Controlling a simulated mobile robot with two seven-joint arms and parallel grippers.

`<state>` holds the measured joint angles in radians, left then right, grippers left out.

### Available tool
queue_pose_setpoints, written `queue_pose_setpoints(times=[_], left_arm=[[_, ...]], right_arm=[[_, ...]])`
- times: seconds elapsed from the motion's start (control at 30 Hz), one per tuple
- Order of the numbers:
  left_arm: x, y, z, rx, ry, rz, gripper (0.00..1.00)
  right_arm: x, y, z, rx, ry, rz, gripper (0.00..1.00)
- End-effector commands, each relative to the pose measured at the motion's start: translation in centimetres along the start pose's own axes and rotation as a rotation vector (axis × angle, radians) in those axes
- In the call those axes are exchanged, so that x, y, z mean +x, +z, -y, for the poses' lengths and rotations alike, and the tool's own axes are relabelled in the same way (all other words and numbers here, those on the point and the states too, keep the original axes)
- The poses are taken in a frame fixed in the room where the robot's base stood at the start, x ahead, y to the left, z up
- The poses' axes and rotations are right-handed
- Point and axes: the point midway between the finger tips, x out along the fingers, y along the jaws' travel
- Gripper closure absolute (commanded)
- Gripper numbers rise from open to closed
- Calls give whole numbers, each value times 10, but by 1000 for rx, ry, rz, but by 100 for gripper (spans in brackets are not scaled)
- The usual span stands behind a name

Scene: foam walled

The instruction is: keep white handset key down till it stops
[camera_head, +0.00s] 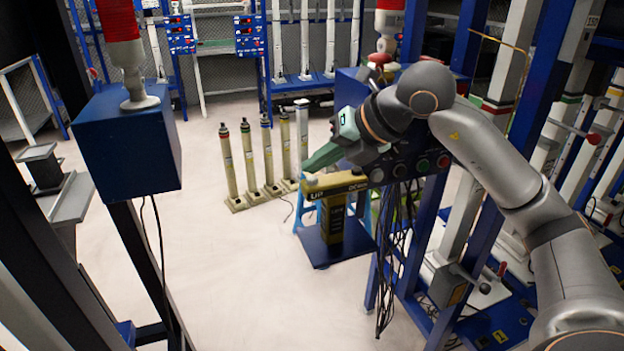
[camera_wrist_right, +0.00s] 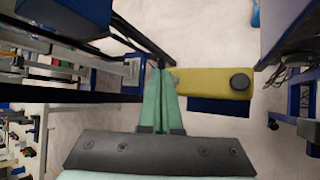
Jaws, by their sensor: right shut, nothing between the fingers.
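The yellow handset (camera_head: 335,184) lies level, with "UP" lettered at its left end; it also shows in the right wrist view (camera_wrist_right: 208,83). A pale key (camera_head: 311,179) shows at its left end, just below my fingertips. A dark round key (camera_wrist_right: 240,82) stands at the other end. My right gripper (camera_head: 307,167) has its green fingers shut with nothing between them, and their tips point down at the pale key. In the right wrist view the fingers (camera_wrist_right: 161,72) hide most of that key, so I cannot tell whether it is pressed. My left gripper is out of view.
A control panel with red and green buttons (camera_head: 422,166) is right beside the handset, with cables hanging below. A yellow post on a blue base plate (camera_head: 317,247) stands beneath. A blue box (camera_head: 130,145) stands at left. Floor (camera_head: 230,270) between is clear.

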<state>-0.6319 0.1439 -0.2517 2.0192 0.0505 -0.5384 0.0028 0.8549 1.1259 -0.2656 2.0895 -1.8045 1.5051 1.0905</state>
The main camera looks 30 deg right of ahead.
Motion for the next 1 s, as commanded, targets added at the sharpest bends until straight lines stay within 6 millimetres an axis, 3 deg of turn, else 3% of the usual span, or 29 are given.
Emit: queue_pose_setpoints(times=[1.0], left_arm=[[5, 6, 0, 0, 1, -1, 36]], right_arm=[[7, -5, 5, 0, -1, -1, 100]])
